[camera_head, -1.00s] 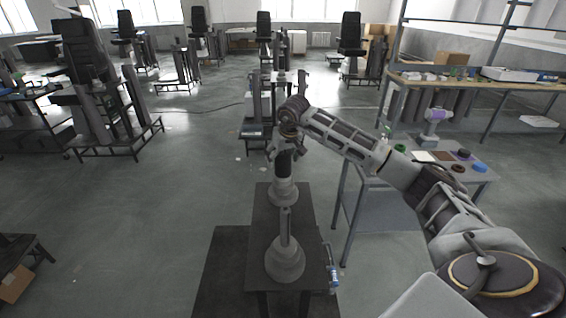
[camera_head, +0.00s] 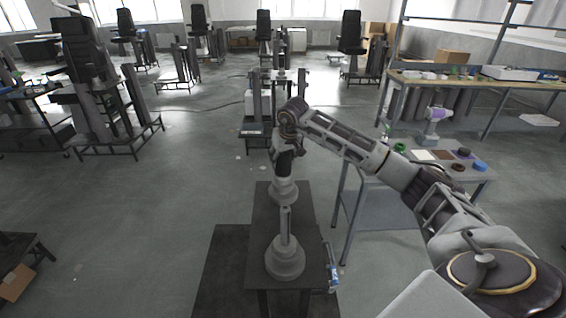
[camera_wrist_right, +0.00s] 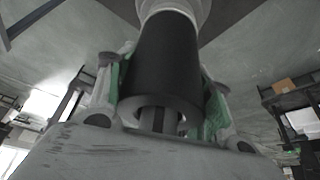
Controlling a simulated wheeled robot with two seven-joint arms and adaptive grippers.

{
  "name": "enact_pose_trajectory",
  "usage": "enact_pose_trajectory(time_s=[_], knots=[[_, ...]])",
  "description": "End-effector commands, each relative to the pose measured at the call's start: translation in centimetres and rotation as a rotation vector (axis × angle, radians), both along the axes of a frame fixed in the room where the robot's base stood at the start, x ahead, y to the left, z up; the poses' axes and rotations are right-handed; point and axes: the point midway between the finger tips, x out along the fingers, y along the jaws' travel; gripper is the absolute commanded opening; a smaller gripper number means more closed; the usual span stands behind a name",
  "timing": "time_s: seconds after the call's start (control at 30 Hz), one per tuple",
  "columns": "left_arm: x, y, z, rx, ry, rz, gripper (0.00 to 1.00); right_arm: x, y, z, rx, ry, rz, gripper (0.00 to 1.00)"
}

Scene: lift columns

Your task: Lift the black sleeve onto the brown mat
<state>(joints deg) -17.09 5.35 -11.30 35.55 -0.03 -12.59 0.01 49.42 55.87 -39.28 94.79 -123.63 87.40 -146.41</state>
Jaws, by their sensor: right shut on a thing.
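The black sleeve (camera_head: 284,163) stands upright on the far light grey column base (camera_head: 284,190) on the dark stand. In the right wrist view the sleeve (camera_wrist_right: 166,62) fills the middle, with a post visible inside its near end. My right gripper (camera_head: 288,145) reaches down from above, its fingers with green pads shut on the sleeve from both sides. The sleeve looks still seated on the base. A brown mat (camera_head: 442,155) lies flat on the grey side table (camera_head: 466,178) at the right. My left gripper is not in view.
A second column base (camera_head: 285,258) with a bare thin post stands nearer on the stand. The side table also holds a white sheet (camera_head: 423,155), a black ring (camera_head: 464,152), a brown ring (camera_head: 458,167) and a blue item (camera_head: 480,165). Floor separates stand and side table.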

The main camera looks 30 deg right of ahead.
Motion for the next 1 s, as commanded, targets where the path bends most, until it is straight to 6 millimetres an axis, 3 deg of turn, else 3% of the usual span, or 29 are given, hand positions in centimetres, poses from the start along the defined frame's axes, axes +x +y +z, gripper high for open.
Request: enact_pose_trajectory(time_s=[0.07,0.57,1.0], knots=[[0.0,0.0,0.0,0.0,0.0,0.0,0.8,0.0,0.0,0.0,0.0,0.0,0.0,0.22],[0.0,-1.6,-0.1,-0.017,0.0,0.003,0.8,0.1,0.0,0.9,0.001,-0.005,-0.001,0.22],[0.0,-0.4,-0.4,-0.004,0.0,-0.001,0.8,0.1,0.0,5.3,0.0,-0.006,-0.001,0.22]])
